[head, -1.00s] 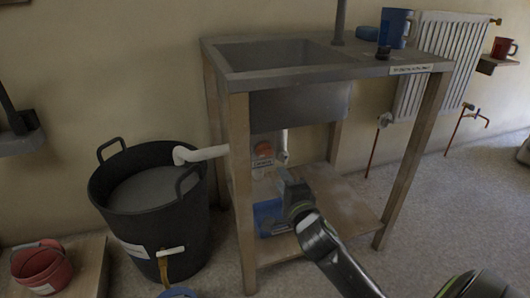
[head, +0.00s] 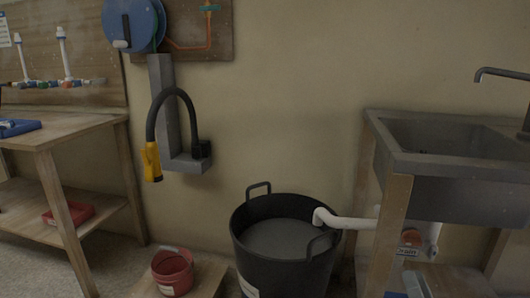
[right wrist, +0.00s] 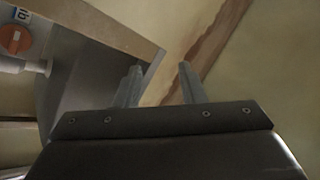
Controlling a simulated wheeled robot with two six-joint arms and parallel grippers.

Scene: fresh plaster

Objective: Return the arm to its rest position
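My right gripper (right wrist: 158,75) shows in the right wrist view with its two fingers apart and nothing between them. It is beneath the sink bench, near a wooden leg or beam (right wrist: 210,45). An orange knob (right wrist: 14,40) and a white pipe show at the left of that view. In the head view only a small grey piece at the bottom edge, under the sink (head: 455,185), may be part of this gripper; the rest of the arm is out of frame. My left gripper is not in view.
A black tub (head: 285,262) of grey liquid stands left of the sink bench, with a white pipe (head: 348,222) reaching over its rim. A black hose with a yellow nozzle (head: 152,162) hangs on the wall. A red bucket (head: 172,275) and a wooden workbench (head: 75,128) are left.

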